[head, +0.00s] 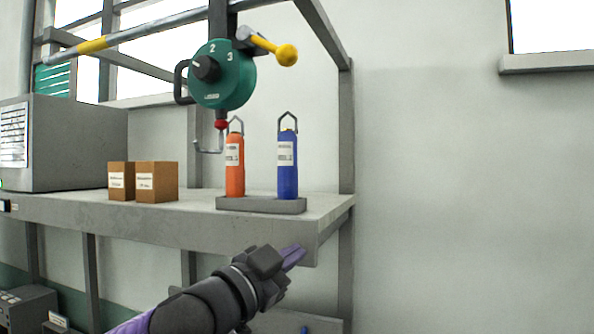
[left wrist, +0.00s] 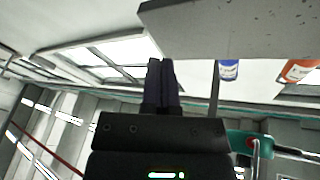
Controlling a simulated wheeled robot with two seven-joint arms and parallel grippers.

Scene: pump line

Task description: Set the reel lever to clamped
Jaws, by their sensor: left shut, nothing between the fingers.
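A green reel (head: 222,74) hangs from the frame above the shelf. Its lever (head: 268,45) has a yellow knob and sticks out at the upper right. A hook (head: 208,146) with a red ball hangs below the reel. Part of the green reel (left wrist: 249,142) also shows at the lower right in the left wrist view. My left gripper (head: 293,257) is shut and empty, in front of and below the shelf's front edge, well below the lever. Its fingers (left wrist: 162,82) are together in the left wrist view. My right gripper is not in view.
An orange bottle (head: 235,172) and a blue bottle (head: 288,172) stand on a grey base (head: 262,205) on the shelf (head: 150,225). Two brown boxes (head: 158,182) and a grey cabinet (head: 75,140) stand left. The space right of the shelf is clear.

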